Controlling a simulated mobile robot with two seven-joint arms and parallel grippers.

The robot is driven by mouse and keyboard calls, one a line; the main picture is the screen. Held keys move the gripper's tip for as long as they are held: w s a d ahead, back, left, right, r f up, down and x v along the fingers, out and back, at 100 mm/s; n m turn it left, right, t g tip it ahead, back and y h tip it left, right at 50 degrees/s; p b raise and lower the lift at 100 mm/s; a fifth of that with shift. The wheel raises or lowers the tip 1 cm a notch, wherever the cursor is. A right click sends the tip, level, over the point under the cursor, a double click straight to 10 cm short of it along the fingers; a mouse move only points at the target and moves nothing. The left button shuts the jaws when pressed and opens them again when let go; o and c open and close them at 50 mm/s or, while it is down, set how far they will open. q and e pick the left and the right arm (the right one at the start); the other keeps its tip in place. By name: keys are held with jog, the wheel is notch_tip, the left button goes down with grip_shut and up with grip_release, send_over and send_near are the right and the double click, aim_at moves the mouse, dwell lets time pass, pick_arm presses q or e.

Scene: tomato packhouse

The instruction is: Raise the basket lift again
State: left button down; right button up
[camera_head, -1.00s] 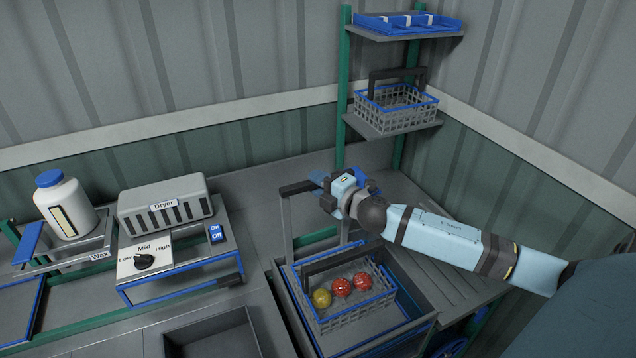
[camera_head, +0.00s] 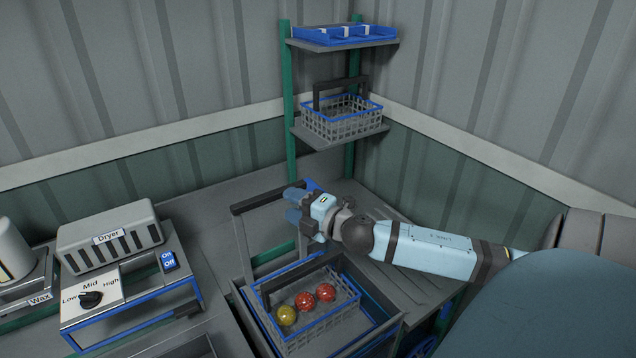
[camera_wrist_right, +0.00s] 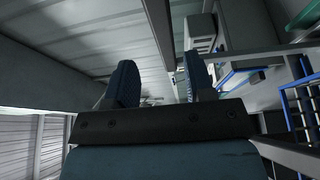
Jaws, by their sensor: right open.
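The basket lift (camera_head: 240,232) is a grey upright frame with a dark bar across its top. Its lower part stands at the tank (camera_head: 383,338). A grey wire basket with blue rims (camera_head: 335,318) and a dark handle sits low in the tank. It holds two red tomatoes and one yellow one. My right gripper (camera_head: 291,206) is beside the right end of the lift's top bar, fingers pointing left. Its fingers are apart in the right wrist view (camera_wrist_right: 160,82), with nothing clearly held between them. Whether they touch the bar cannot be told. My left gripper is out of view.
A second, empty-looking basket (camera_head: 340,122) stands on a shelf at the back, below a blue tray (camera_head: 342,35). The dryer (camera_head: 110,236) and its dial panel (camera_head: 92,297) stand at the left. A slatted grey surface lies under my right forearm.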

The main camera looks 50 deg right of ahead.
jog(key=s+d+b, duration=0.1)
jog(key=s, duration=0.5)
jog(key=shift+s, duration=0.3)
jog(key=shift+r, duration=0.1)
dwell(0.3)
